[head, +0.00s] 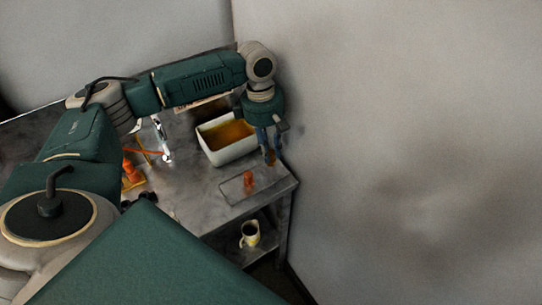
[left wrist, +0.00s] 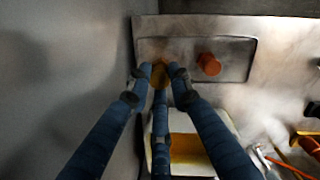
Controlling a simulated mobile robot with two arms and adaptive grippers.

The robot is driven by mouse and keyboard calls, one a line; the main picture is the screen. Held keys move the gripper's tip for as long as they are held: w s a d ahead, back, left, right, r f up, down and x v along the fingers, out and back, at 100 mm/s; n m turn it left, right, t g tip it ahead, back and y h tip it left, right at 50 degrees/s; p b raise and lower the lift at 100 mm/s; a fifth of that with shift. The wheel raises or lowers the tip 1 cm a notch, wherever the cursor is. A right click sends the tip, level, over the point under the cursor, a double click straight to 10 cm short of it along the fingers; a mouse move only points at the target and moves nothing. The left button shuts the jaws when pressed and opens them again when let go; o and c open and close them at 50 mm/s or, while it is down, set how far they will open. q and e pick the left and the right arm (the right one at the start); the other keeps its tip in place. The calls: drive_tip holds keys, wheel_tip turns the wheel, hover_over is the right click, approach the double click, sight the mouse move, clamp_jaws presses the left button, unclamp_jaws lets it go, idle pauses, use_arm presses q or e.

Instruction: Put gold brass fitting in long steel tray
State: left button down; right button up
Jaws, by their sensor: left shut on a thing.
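My left gripper (head: 270,156) is shut on the gold brass fitting, a small brown-gold piece between its blue fingertips in the left wrist view (left wrist: 159,75). The fingers hide part of it. The long steel tray (head: 233,194) is a shallow grey rectangle near the table's front corner. The gripper is at the tray's right end in the head view; in the left wrist view the fitting overlaps the left part of the tray (left wrist: 235,72). I cannot tell how high above the tray it is. My right gripper is not in view.
An orange fitting (head: 248,180) stands in the tray. A white bin (head: 231,154) with amber liquid stands behind it, close to the gripper. A faucet-like metal piece (head: 161,138) and orange parts (head: 131,171) are to the left. A mug (head: 249,233) is on the lower shelf. The wall is close on the right.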

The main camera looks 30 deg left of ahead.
sight(271, 159)
use_arm(q)
wheel_tip(271, 159, down, 3)
drive_tip(key=shift+s+f+p, duration=0.1)
drive_tip(key=shift+p, duration=0.35)
drive_tip(key=shift+w+d+f+p, duration=0.1)
drive_tip(key=shift+w+f+p, duration=0.1)
drive_tip(key=shift+f+p, duration=0.1)
drive_tip(key=shift+w+f, duration=0.1)
drive_tip(key=shift+f, duration=0.1)
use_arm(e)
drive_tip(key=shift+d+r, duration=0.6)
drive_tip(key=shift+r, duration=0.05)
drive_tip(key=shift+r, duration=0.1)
use_arm(q)
drive_tip(key=c, duration=1.6)
unclamp_jaws()
drive_tip(key=shift+f, duration=0.1)
drive_tip(key=shift+o, duration=0.2)
